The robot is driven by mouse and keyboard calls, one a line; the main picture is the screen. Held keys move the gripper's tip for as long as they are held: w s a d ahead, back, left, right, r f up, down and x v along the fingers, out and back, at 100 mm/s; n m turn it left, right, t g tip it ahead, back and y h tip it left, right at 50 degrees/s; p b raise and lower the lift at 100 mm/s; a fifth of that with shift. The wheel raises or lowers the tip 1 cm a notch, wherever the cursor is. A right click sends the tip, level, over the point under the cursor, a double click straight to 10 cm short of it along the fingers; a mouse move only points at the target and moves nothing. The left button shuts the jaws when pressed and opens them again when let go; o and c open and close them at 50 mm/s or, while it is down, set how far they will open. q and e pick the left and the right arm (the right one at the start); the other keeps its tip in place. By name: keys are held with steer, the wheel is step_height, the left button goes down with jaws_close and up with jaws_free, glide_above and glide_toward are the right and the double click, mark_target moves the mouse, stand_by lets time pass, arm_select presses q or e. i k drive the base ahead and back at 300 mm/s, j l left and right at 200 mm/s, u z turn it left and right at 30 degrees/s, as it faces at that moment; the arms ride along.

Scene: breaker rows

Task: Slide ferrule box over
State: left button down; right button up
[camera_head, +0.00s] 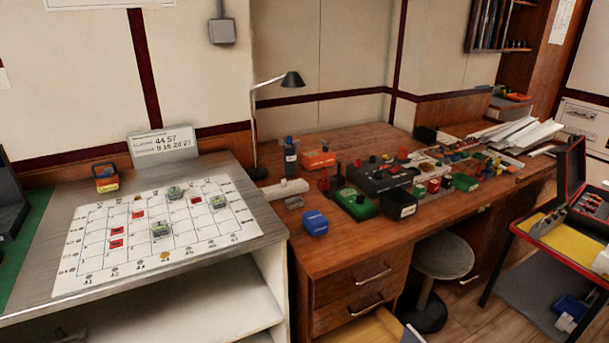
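I cannot tell for certain which item is the ferrule box. Candidates are a small blue box (315,223) at the front left of the wooden desk, an orange box (318,159) further back, and a small dark box with yellow and orange parts (106,178) at the back of the left counter. All three rest on their surfaces. A gridded white sheet (130,245) lies on the left counter with several small red, grey-green and yellow pieces on it. Neither of my grippers shows in the head view.
The wooden desk (290,143) holds a black lamp (291,80), a green device (355,203), a black open bin (398,204) and several small parts. A round stool (443,256) stands in front. An open red-edged case (572,200) is at right.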

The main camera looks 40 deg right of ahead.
mark_target(316, 223)
steer(key=i+j+z, duration=0.1)
steer(key=z, duration=0.3)
steer(key=i+j+z, duration=0.1)
steer(key=z, duration=0.3)
steer(key=i+j+z, duration=0.15)
steer(key=z, duration=0.3)
steer(key=j+z, duration=0.2)
steer(key=z, duration=0.2)
steer(key=i+j+z, duration=0.1)
steer(key=z, duration=0.3)
steer(key=k+j, duration=0.05)
steer(key=j, duration=0.05)
